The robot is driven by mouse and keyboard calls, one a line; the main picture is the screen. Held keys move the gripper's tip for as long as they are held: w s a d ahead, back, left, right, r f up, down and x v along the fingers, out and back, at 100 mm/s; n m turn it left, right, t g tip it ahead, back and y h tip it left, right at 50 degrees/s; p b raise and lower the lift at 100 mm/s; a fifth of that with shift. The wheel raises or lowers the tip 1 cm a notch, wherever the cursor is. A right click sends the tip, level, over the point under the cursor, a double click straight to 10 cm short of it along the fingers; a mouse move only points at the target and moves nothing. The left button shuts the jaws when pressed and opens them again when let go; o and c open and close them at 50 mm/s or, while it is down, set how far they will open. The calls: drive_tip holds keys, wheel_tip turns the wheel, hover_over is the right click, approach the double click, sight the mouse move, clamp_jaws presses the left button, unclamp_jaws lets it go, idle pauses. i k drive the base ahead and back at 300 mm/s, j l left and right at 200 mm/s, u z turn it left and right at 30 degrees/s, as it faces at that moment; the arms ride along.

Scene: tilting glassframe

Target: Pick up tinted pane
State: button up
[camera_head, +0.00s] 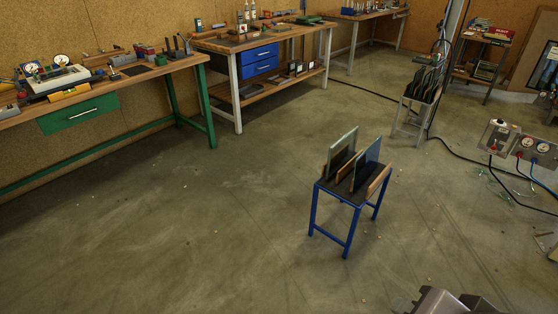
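A small blue-legged stand (348,193) stands on the floor right of the middle, with upright panes between wooden side rails. A dark blue tinted pane (367,163) stands on edge in its right part, leaning slightly. A paler, greenish-grey pane (343,150) stands to its left, apart from it at the top. The lower edges of both panes are partly hidden. My gripper cannot be made out. Only a grey part, probably of my own body, shows at the bottom right edge, well away from the stand.
The floor around the stand is clear. Workbenches (100,98) line the left and back walls. A grey rack (417,112) with dark sheets stands behind to the right.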

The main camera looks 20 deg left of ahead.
sight(365, 163)
drive_tip(key=u, duration=0.2)
drive_tip(key=i+l, duration=0.1)
drive_tip(key=i, duration=0.45)
drive_tip(key=i+l+u, duration=0.15)
drive_tip(key=i, duration=0.4)
drive_tip(key=i+l, duration=0.1)
drive_tip(key=i, duration=0.4)
drive_tip(key=i+l+u, duration=0.1)
drive_tip(key=i, duration=0.45)
drive_tip(key=i+l, duration=0.25)
drive_tip(key=i, duration=0.25)
drive_tip(key=u, duration=0.05)
